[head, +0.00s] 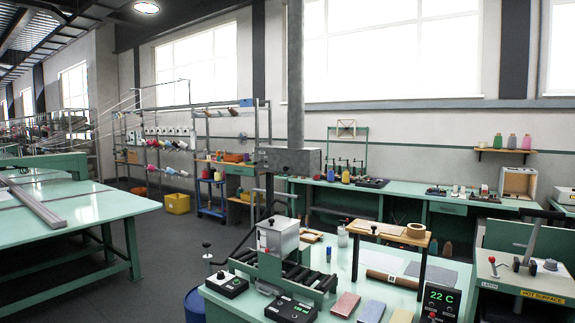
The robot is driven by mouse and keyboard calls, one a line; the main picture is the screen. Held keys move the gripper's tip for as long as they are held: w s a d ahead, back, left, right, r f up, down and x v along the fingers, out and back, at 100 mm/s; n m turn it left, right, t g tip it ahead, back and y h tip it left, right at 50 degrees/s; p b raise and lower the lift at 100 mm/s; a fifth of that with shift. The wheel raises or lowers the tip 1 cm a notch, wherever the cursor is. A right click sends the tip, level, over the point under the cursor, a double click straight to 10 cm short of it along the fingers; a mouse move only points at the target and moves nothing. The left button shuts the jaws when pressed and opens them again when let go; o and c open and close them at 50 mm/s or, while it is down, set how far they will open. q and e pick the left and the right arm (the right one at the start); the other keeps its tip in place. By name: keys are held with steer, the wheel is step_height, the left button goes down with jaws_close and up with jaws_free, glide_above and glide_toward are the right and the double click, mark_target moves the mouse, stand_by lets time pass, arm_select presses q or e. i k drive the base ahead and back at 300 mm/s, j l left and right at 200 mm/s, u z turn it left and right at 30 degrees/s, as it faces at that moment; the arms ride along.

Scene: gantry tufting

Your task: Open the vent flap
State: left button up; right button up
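I cannot make out for certain which part is the vent flap. At the right edge, a green press (525,276) carries a lever and the labels LATCH and HOT SURFACE. Neither of my grippers is in view.
The near bench (352,262) holds control boxes (227,284), coloured pads (345,304), a small wooden stand (390,235) and a display reading 22 C (438,302). A long green table (75,218) stands at left. Dark floor (165,250) between them is clear.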

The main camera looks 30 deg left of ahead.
mark_target(283, 161)
steer(key=i+j, duration=0.15)
steer(key=j, duration=0.2)
steer(key=i+j, duration=0.15)
steer(key=j, duration=0.25)
steer(key=i+j, duration=0.2)
steer(key=j, duration=0.15)
